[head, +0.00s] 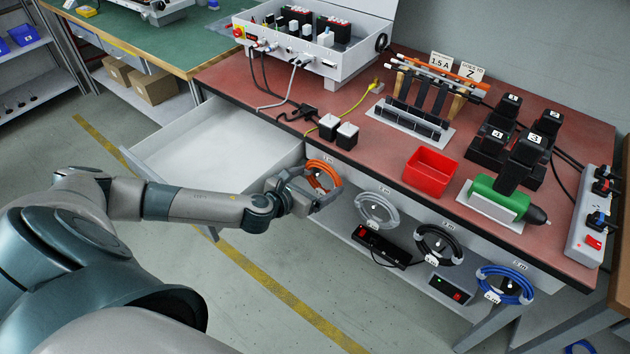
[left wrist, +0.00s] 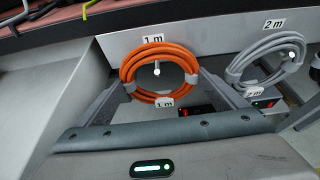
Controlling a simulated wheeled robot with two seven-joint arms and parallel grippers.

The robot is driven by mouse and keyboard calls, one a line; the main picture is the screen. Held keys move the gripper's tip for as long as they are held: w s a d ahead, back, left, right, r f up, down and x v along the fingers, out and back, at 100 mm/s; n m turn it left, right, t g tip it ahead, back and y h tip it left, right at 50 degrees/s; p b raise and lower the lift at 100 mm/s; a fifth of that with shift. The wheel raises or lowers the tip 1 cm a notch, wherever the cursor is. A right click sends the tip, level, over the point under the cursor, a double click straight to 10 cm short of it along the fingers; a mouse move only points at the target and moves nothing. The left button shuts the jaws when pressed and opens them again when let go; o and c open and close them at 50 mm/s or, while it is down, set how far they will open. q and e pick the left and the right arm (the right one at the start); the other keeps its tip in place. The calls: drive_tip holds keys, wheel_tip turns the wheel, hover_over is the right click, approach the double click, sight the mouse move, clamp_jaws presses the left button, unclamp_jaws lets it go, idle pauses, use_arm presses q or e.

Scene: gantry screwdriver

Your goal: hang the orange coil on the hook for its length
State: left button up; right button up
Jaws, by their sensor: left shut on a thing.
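The orange coil (head: 318,180) is a ring of cable held upright at the table's front edge. In the left wrist view the orange coil (left wrist: 133,68) carries a "1 m" tag (left wrist: 164,101). My left gripper (head: 326,190) is shut on the coil, with a finger at each side of the ring. A pale-tipped hook (left wrist: 157,69) shows inside the ring's opening, under a "1 m" label (left wrist: 153,38) on the front rail. I cannot tell whether the coil rests on the hook. My right gripper is not in view.
To the right hang a grey coil (head: 377,210) under a "2 m" label (left wrist: 274,24), a black coil (head: 438,245) and a blue coil (head: 505,285). An open drawer (head: 215,145) stands left of the gripper. A shelf with black boxes (head: 381,246) lies below.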

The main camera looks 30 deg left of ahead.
use_arm(q)
drive_tip(key=shift+w, duration=0.1)
drive_tip(key=shift+f, duration=0.1)
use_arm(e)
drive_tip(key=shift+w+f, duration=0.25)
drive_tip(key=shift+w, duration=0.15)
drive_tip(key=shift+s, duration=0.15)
use_arm(q)
drive_tip(key=o, duration=0.9)
drive_tip(key=v, duration=1.7)
drive_tip(key=shift+s, duration=0.25)
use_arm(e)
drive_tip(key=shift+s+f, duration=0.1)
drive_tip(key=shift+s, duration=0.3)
